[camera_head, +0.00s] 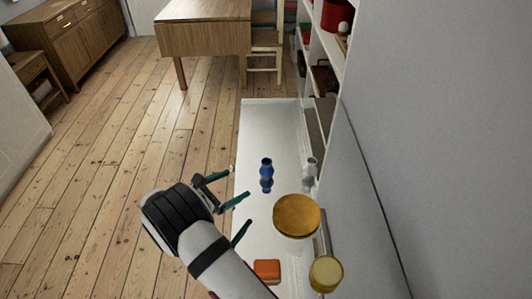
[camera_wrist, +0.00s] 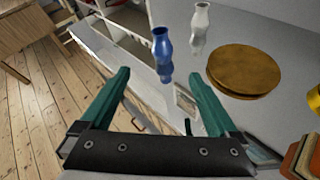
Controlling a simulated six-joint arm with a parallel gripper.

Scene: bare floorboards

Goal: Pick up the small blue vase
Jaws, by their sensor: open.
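The small blue vase (camera_head: 266,168) stands upright on a glossy white surface (camera_head: 258,115) in the head view, with its reflection below it. In the wrist view the blue vase (camera_wrist: 162,52) stands beyond my fingertips, roughly in line with the gap between them. My gripper (camera_head: 240,216) is open and empty, to the lower left of the vase in the head view. The green fingers of my gripper (camera_wrist: 160,78) are spread apart in the wrist view and do not touch the vase.
A white vase (camera_head: 309,167) stands right of the blue one. A round golden-brown object (camera_head: 297,214), a yellow container (camera_head: 325,272) and an orange block (camera_head: 267,271) are nearer. A grey wall (camera_head: 440,130) bounds the right. Floorboards left are clear.

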